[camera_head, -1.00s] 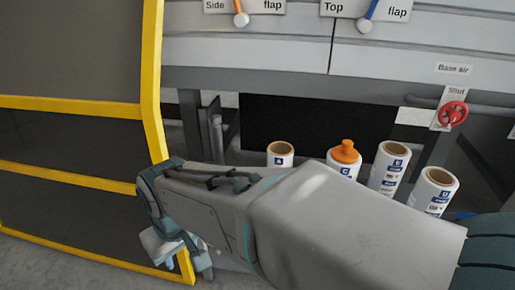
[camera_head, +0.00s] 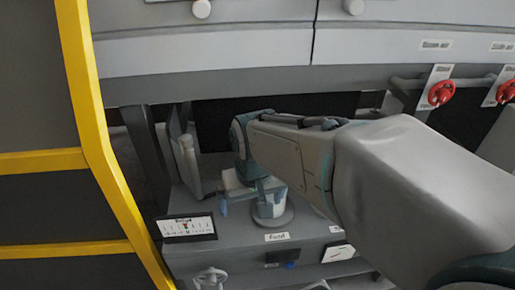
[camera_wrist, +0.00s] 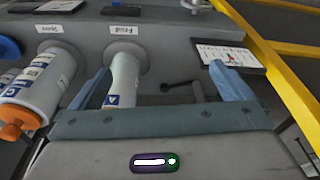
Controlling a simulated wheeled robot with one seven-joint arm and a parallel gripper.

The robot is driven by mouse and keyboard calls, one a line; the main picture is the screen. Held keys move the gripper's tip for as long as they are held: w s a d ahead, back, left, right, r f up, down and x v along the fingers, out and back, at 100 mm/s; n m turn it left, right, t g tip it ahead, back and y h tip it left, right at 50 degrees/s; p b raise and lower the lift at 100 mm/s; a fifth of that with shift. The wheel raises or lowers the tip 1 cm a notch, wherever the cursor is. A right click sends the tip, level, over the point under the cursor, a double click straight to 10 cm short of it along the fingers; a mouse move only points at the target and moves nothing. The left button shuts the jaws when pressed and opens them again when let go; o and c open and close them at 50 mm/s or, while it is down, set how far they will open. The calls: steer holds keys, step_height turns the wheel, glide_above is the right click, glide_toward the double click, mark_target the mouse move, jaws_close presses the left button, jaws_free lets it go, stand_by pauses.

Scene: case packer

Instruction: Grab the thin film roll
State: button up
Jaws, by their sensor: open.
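My gripper (camera_wrist: 160,70) is open in the wrist view, its two blue fingers wide apart. A white roll with a blue label marked A (camera_wrist: 122,78) stands on a round flange by the Feed sign, just inside the left finger. No grip on it shows, and I cannot tell whether that finger touches it. A second, thicker white roll with an orange cap (camera_wrist: 32,95) stands outside the left finger. Nothing readable names either one thin film. In the head view my gripper (camera_head: 247,190) is over the Feed flange (camera_head: 272,217), and my arm hides the other rolls.
A dial card (camera_head: 187,228) sits at the shelf's left end; it also shows beyond the right finger (camera_wrist: 228,56). A yellow-framed guard (camera_head: 95,130) borders the left. Red valve wheels (camera_head: 441,93) are at the right.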

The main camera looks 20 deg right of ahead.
steer(key=w+d+r+m+g+p, duration=0.1)
steer(key=w+d+m+g+p, duration=0.1)
steer(key=w+d+m+p, duration=1.15)
steer(key=shift+n, duration=0.75)
steer(key=shift+w+f+b, duration=0.15)
steer(key=shift+w+f, duration=0.3)
steer(key=shift+f, duration=1.85)
steer(key=shift+w+f+b, duration=0.2)
steer(key=shift+w+f, duration=0.2)
steer(key=shift+f, duration=1.9)
steer(key=shift+w+f+b, duration=0.15)
steer(key=shift+w+f, duration=0.3)
steer(key=shift+f, duration=1.85)
steer(key=c, duration=1.3)
